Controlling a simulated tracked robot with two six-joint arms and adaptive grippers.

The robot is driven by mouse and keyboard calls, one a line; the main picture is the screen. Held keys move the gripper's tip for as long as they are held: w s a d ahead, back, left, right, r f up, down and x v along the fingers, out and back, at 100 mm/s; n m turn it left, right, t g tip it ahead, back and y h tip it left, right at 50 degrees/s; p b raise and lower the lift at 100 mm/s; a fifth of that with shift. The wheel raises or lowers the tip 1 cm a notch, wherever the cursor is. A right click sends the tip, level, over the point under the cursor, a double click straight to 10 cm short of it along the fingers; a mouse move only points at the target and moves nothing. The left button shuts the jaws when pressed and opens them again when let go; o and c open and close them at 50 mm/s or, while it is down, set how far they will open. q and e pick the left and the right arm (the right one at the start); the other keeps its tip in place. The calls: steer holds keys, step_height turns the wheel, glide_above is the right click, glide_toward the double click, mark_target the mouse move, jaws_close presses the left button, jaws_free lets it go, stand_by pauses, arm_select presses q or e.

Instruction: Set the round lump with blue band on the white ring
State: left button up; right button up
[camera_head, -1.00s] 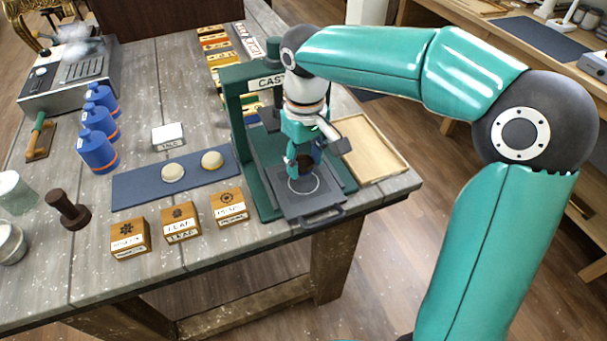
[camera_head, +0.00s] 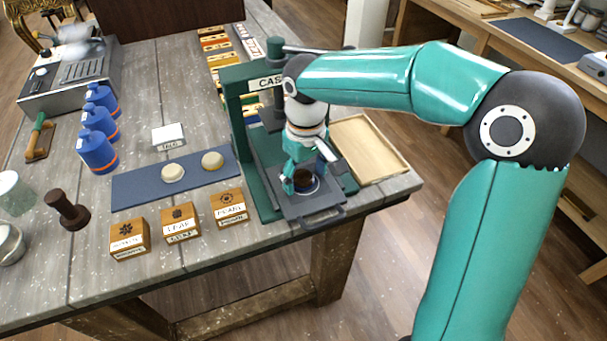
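The white ring (camera_head: 318,188) is drawn on the dark plate of the green press (camera_head: 262,165); only part of it shows. Two pale round lumps lie on the blue mat (camera_head: 135,190): one plain-looking (camera_head: 172,173), one with a yellowish band (camera_head: 212,160). My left gripper is not in view.
Three labelled wooden blocks (camera_head: 181,223) stand in front of the mat. A shallow wooden tray (camera_head: 365,150) lies right of the press. Blue bottles (camera_head: 97,151) and a dark tamper-like tool (camera_head: 68,212) stand at the left. The press frame closely surrounds my gripper.

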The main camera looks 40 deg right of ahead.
mark_target(305, 179)
step_height(305, 179, up, 12)
steer(key=p, duration=0.1)
steer(key=shift+r, duration=0.15)
stand_by(0.5)
stand_by(0.4)
